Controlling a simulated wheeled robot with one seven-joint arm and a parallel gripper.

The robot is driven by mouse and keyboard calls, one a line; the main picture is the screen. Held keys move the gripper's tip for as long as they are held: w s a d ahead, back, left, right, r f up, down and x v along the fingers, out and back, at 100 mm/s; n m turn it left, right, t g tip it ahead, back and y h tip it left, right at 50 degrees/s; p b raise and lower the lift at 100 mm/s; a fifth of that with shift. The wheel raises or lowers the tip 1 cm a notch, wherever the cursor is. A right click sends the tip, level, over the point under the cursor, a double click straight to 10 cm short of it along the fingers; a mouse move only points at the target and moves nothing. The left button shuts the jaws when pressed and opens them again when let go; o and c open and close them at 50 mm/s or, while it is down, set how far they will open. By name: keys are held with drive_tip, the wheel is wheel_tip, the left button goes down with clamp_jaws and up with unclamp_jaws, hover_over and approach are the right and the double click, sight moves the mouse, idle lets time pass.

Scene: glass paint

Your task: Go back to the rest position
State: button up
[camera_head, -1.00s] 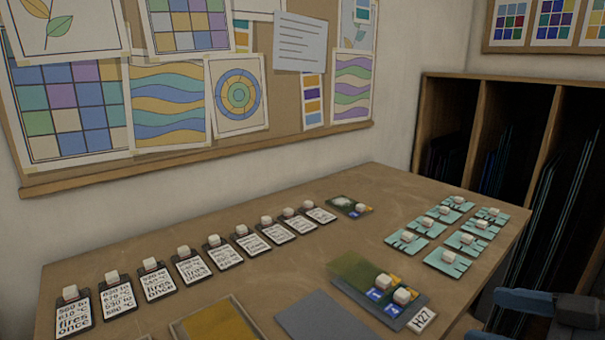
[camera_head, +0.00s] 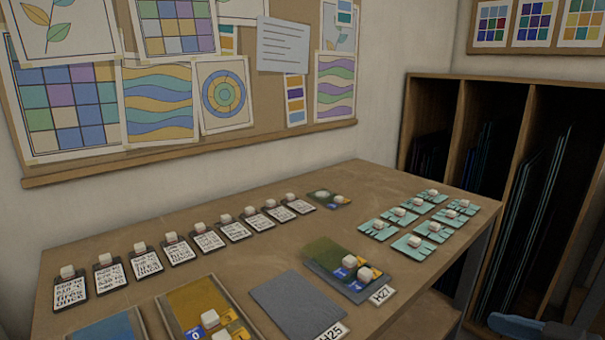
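Part of my arm shows as a blue and dark shape at the bottom right edge of the head view, low and beyond the table's right side. The fingertips of my gripper are out of the picture, so whether it holds anything cannot be seen. The wooden table (camera_head: 220,262) fills the middle and lower part of the view.
A row of black tags with white knobs (camera_head: 178,250) runs along the table's back. Several teal pieces (camera_head: 412,243) stand at the right. Panels marked H27 (camera_head: 345,270) and H25 (camera_head: 290,305) lie in front. A wooden rack (camera_head: 462,120) stands behind right.

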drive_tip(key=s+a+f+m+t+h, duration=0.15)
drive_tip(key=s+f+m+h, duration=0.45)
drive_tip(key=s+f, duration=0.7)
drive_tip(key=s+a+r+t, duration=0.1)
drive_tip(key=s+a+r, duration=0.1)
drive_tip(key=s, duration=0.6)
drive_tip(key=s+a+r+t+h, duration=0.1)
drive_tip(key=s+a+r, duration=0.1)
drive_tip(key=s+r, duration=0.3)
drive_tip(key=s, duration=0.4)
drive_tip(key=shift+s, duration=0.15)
